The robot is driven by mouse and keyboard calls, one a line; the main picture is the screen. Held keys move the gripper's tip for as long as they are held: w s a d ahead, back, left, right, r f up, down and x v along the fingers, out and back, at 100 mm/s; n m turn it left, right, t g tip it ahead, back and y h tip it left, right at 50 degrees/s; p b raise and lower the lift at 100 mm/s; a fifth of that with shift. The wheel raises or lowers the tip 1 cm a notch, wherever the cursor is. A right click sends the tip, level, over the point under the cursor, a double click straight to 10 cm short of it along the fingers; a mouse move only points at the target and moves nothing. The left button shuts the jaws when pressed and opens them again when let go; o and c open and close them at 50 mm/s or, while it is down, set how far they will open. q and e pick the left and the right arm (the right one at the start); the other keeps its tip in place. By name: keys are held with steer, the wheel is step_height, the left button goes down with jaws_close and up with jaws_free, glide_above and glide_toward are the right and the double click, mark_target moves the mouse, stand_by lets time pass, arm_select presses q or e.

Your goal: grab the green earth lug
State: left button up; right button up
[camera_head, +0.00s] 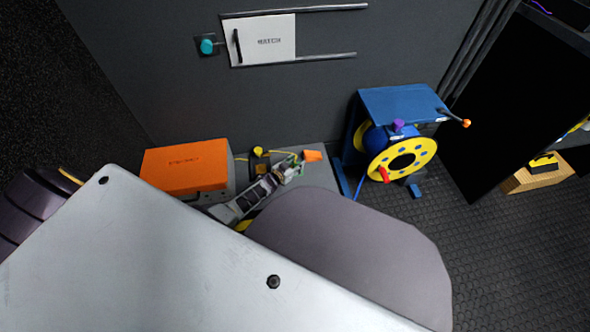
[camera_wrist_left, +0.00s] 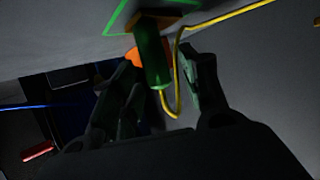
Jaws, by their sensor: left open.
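The green earth lug (camera_wrist_left: 152,55) shows in the left wrist view as a dark green cylinder with a yellow cable looping from its lower end. It hangs from a brownish block (camera_wrist_left: 157,22) inside a bright green outline. My left gripper (camera_wrist_left: 160,72) is open, with one finger on each side of the lug's lower part; I cannot tell whether either finger touches it. In the head view my left gripper (camera_head: 287,170) is over the grey surface beside the orange box, and the lug is too small to make out there. My right gripper is not in view.
An orange-topped box (camera_head: 186,167) stands left of my left gripper. A small orange piece (camera_head: 313,155) is close on its right. A blue cable reel (camera_head: 402,106) with a yellow disc (camera_head: 418,150) stands further right. A yellow cable (camera_wrist_left: 232,13) runs near the lug.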

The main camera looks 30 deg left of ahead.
arm_select(q)
steer(key=shift+w, duration=0.1)
steer(key=shift+c, duration=0.2)
jaws_close()
stand_by(0.4)
